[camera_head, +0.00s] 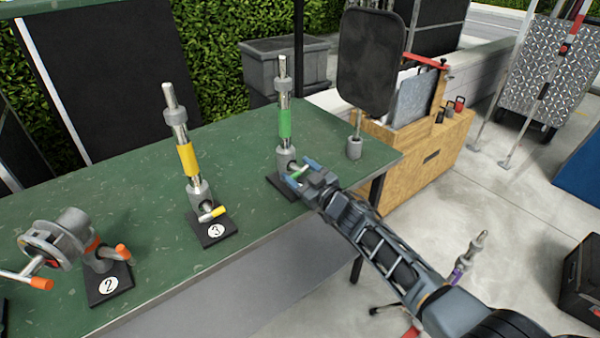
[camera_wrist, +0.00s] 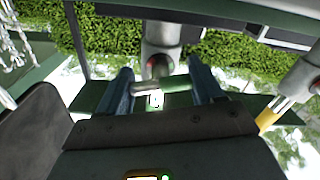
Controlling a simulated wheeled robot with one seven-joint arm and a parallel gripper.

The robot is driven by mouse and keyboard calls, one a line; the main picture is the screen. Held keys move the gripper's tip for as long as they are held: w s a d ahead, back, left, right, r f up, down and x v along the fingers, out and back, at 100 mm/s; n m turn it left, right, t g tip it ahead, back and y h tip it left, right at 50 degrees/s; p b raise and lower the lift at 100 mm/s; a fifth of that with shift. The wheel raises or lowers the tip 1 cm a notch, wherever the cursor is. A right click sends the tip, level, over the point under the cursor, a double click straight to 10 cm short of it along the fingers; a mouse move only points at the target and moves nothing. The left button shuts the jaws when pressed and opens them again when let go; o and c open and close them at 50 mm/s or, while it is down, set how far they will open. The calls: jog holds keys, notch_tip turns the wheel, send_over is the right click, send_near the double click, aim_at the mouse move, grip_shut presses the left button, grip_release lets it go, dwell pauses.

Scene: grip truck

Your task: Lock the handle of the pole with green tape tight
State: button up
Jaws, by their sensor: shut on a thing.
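The pole with green tape (camera_head: 285,122) stands upright on a dark base plate at the right part of the green table. Its small handle (camera_head: 296,174), with a green grip, sticks out near the foot of the pole. My gripper (camera_head: 301,171) has its two blue fingers on either side of this handle and is shut on it. In the wrist view the handle (camera_wrist: 180,86) lies crosswise between the two fingers (camera_wrist: 162,88), in front of the pole's grey collar (camera_wrist: 160,48). My gripper hides part of the base plate in the head view.
On the green table (camera_head: 240,265), a yellow-taped pole (camera_head: 187,158) stands left on base 3, and an orange-handled clamp (camera_head: 70,240) on base 2. A black panel (camera_head: 370,62) on a grey foot stands close at the right. A wooden box (camera_head: 425,150) is beyond the table.

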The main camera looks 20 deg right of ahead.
jog(key=shift+f+m, duration=0.1)
jog(key=shift+m, duration=0.5)
jog(key=o, duration=1)
jog(key=shift+v, duration=1.7)
jog(key=v, duration=0.4)
jog(key=shift+s, duration=0.25)
